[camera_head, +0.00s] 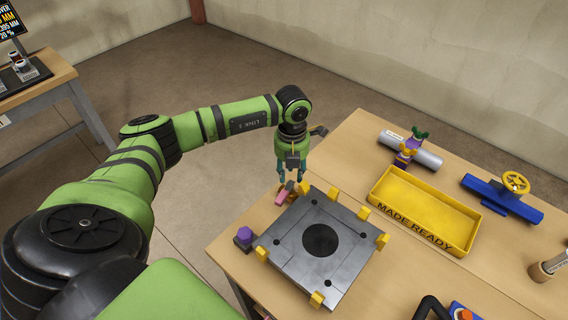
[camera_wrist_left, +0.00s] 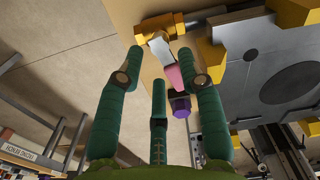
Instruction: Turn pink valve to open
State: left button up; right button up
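A small pink valve handle (camera_head: 283,197) sits at the upper left edge of a grey square plate (camera_head: 345,262) on the wooden table. My left gripper (camera_head: 290,180) points down just above the pink handle. In the left wrist view, the left gripper's (camera_wrist_left: 160,75) fingers are spread, with the handle seen between them; whether they touch it cannot be told. My right gripper is in neither view.
Yellow blocks ring the plate. A purple knob (camera_head: 244,235) stands at its left corner. A yellow tray (camera_head: 388,207) marked MADE READY, a grey pipe (camera_head: 426,155) and a blue pipe with a yellow handwheel (camera_head: 515,183) lie to the right. The floor left of the table is clear.

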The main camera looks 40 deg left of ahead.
pick_arm(q)
jog(key=shift+f, duration=0.1)
jog(key=shift+f+b, duration=1)
jog(key=shift+f, duration=0.05)
grip_shut()
